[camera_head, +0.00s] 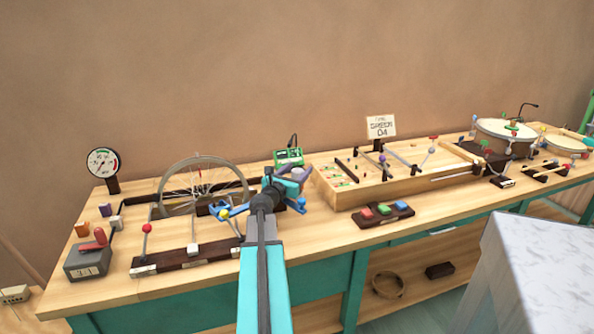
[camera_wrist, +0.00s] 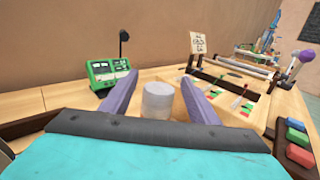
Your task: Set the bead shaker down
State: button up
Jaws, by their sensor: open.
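A pale grey, translucent-looking cylinder (camera_wrist: 158,102), which I take to be the bead shaker, appears upright between my fingers in the wrist view. My gripper (camera_wrist: 160,76) is open, with a purple finger on each side of the cylinder and a visible gap on both sides. The cylinder's lower end is hidden behind my gripper's dark front edge, so its contact with the bench cannot be seen. In the head view my gripper (camera_head: 297,173) is over the bench, just in front of the green meter box.
The green meter box (camera_head: 288,157) stands behind my gripper. A spoked wheel (camera_head: 199,164) is left. A wooden box frame with rods (camera_head: 402,186) is right, with a colored button block (camera_head: 382,214) before it. The wooden bench top (camera_head: 320,235) is bare in front.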

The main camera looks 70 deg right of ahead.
jog(key=shift+s+r+p, duration=0.1)
jog(key=shift+s+p, duration=0.05)
jog(key=shift+p, duration=0.3)
jog(key=shift+w+a+r, duration=0.1)
jog(key=shift+w+a, duration=0.15)
jog(key=shift+a, duration=1.75)
jog(key=shift+w+a, duration=0.25)
jog(key=shift+a, duration=1.7)
jog(key=shift+w+a+r, duration=0.1)
jog(key=shift+w+a, duration=0.15)
jog(key=shift+a, duration=1.75)
